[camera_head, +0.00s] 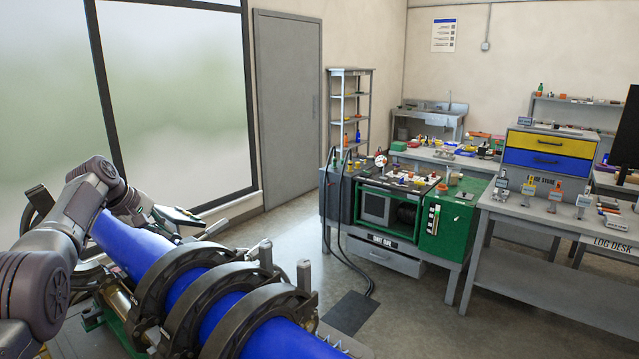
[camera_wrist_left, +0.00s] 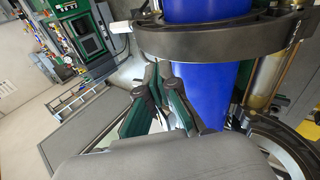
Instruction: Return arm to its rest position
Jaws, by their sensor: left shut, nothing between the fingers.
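The pipe (camera_head: 135,246) lies in black clamp rings (camera_head: 180,275) of the fusion machine. I do not see my right gripper.
A green and grey cart (camera_head: 450,232) with a dark screen stands across the floor. The log desk (camera_head: 540,215) is at the right. A grey shelf rack (camera_head: 349,105) stands by the door. Grey floor (camera_head: 420,305) is open between machine and cart, apart from a dark floor plate (camera_head: 349,312) and cables.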

